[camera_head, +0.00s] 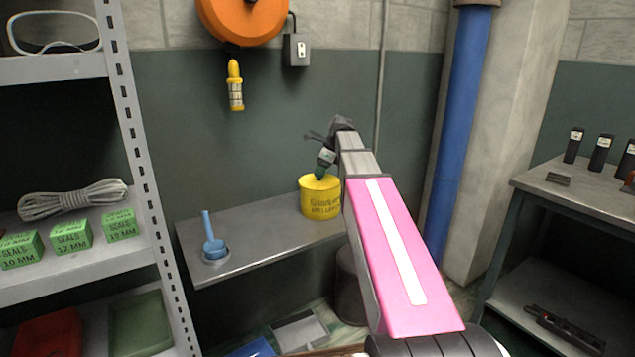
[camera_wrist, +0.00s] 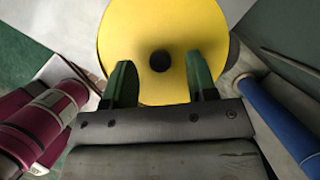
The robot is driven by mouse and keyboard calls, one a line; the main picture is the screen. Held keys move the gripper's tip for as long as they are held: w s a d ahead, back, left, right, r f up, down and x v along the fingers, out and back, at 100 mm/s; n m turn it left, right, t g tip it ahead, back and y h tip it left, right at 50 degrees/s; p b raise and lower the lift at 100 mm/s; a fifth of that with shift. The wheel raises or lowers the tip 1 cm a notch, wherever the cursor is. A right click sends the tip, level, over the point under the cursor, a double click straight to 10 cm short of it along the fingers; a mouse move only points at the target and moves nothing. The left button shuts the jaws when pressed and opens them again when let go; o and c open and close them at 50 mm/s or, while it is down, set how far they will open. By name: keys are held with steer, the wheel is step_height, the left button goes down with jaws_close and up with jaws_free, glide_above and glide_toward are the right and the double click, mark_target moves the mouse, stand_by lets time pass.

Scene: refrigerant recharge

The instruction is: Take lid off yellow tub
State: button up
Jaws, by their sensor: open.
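The yellow tub (camera_head: 321,201) stands on a grey wall shelf in the head view, with dark lettering on its side. In the wrist view its round yellow top (camera_wrist: 165,28) fills the upper middle, with a dark knob or hole (camera_wrist: 160,61) at its centre. I cannot tell whether this top is a separate lid. My gripper (camera_head: 321,175) is just above the tub, pointing down.
A blue ladle-like tool (camera_head: 213,244) sits on the left part of the wall shelf (camera_head: 262,230). A storage rack (camera_head: 145,180) stands at left. A blue pipe (camera_head: 458,130) rises behind my arm.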

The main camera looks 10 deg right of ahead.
steer(key=shift+x, duration=0.8)
jaws_close()
steer(key=shift+r, duration=0.15)
